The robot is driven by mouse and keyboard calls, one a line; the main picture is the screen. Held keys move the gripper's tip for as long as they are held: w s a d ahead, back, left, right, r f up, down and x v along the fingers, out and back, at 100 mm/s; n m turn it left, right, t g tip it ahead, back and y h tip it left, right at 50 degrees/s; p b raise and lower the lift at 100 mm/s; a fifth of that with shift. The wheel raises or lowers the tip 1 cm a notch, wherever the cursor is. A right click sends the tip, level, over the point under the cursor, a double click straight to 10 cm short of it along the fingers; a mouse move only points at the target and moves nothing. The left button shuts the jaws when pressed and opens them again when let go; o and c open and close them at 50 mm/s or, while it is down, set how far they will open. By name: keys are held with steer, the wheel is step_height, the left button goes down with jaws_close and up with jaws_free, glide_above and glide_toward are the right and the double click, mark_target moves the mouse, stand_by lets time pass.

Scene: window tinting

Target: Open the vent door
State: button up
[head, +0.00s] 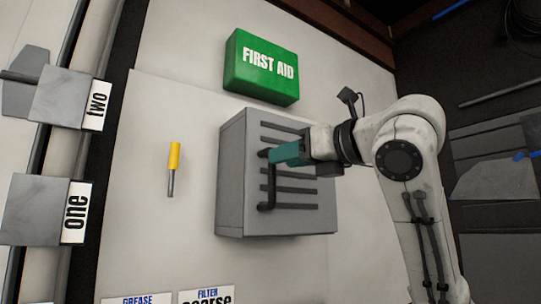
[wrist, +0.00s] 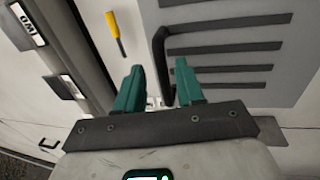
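The vent (head: 232,185) is a grey box on the white wall with dark horizontal slots in its front door (head: 300,218). The door looks closed. A black bar handle (head: 267,190) stands upright near the door's left edge. My gripper (head: 272,155) reaches in from the right at the handle's upper part. In the wrist view, my gripper's (wrist: 160,82) two teal fingers are apart, with the handle (wrist: 160,62) between them. A gap shows on each side of the handle. Whether the handle lies fully within the fingers' depth is hard to tell.
A green first aid box (head: 262,68) hangs just above the vent. A yellow-handled tool (head: 174,158) is on the wall to the left. Grey blocks labelled one (head: 40,212) and two (head: 70,98) stand farther left. The wall between tool and vent is clear.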

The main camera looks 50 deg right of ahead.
steer(key=shift+w+d+p, duration=0.15)
steer(key=shift+w+p, duration=0.15)
steer(key=shift+w, duration=0.95)
steer(key=shift+w+d+p, duration=0.1)
steer(key=shift+w+p, duration=0.15)
steer(key=shift+w, duration=0.95)
steer(key=shift+c, duration=0.5)
jaws_close()
